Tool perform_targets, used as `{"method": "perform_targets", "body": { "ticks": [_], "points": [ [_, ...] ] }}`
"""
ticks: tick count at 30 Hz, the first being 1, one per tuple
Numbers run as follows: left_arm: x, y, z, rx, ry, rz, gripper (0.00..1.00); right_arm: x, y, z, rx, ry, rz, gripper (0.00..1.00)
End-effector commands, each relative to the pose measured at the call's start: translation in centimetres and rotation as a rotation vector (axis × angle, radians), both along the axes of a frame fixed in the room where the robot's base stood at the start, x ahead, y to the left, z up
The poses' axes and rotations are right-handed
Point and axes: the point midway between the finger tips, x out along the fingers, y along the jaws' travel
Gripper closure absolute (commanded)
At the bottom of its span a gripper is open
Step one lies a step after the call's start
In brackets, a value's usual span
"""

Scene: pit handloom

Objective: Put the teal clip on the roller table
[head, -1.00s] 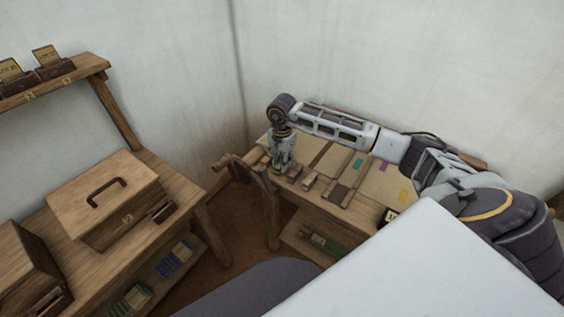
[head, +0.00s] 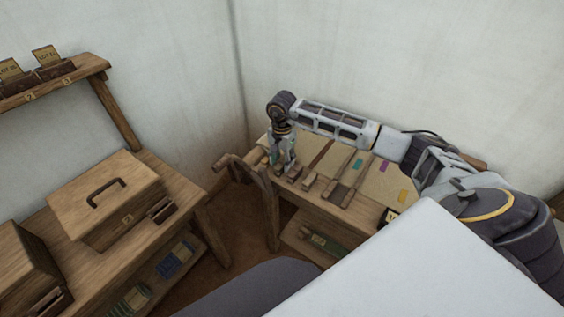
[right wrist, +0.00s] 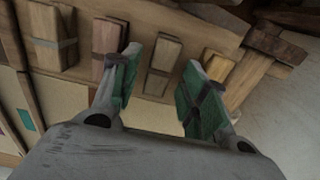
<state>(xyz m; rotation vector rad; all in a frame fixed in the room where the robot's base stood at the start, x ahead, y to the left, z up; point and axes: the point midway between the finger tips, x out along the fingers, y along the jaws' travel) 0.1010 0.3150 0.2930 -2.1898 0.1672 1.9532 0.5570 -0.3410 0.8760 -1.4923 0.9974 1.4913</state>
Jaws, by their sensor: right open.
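A small flat teal piece (head: 358,163) lies on the pale top of the wooden table (head: 305,205) at the back. It also shows at the left edge of the right wrist view (right wrist: 24,118). I cannot tell if it is the teal clip. My right gripper (head: 284,172) points down over the table's left front part, left of the teal piece and apart from it. In the right wrist view its fingers (right wrist: 160,82) have green inner faces and stand apart. A banded wooden block (right wrist: 162,65) shows in the gap between them; contact is unclear. My left gripper is out of view.
Several wooden blocks line the table's front edge. Purple (head: 384,166) and yellow (head: 403,195) pieces lie right of the teal one. A wooden crank-like part (head: 240,167) stands at the table's left end. A lidded box (head: 105,200) sits on the left bench.

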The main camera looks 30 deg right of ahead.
Motion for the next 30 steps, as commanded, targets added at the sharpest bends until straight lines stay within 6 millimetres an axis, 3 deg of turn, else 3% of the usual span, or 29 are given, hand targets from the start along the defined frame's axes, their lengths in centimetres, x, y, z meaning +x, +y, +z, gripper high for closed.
{"method": "perform_targets", "body": {
  "ticks": [7, 18, 30],
  "points": [
    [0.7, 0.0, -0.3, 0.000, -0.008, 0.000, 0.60, 0.1, 0.0, 3.3, 0.000, -0.002, 0.001, 0.56],
    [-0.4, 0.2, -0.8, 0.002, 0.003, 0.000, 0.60, 0.0, 0.0, 8.4, -0.001, -0.001, 0.001, 0.56],
    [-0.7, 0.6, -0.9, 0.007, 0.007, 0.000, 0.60, 0.0, 0.0, 11.0, 0.000, 0.000, 0.001, 0.56]
  ]
}}
